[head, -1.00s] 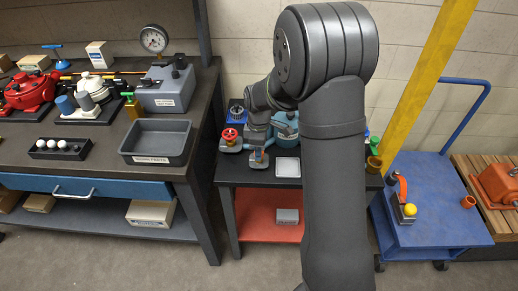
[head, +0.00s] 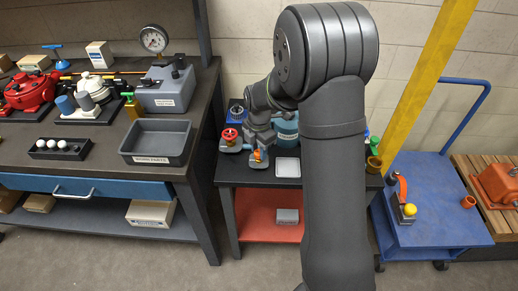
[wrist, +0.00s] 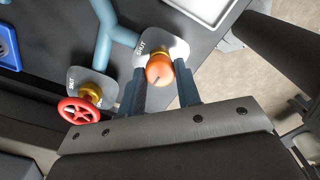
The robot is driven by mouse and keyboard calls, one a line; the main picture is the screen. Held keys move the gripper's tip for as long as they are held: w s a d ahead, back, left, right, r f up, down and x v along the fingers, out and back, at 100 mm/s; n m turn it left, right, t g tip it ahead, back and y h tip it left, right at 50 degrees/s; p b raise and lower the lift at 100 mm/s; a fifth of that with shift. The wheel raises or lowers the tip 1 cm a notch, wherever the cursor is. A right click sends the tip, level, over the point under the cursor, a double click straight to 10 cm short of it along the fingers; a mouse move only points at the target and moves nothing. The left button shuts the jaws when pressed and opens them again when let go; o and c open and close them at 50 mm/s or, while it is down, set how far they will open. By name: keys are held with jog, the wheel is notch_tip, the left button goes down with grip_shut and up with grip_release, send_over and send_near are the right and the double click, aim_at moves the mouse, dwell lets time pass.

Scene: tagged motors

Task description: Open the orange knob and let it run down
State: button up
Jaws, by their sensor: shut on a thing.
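A dark line marks the knob's face. In the head view the orange knob (head: 257,155) shows small at my gripper (head: 259,149), on the low dark table. The tank behind is partly hidden by my arm.
A white tray (head: 287,167) lies right of the knob. A blue cart (head: 430,215) stands further right.

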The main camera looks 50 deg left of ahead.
jog(key=shift+n, duration=0.4)
jog(key=o, duration=1)
jog(key=shift+c, duration=0.2)
notch_tip(320, 180, up, 17)
jog(key=shift+r, duration=0.2)
jog(key=shift+f, duration=0.15)
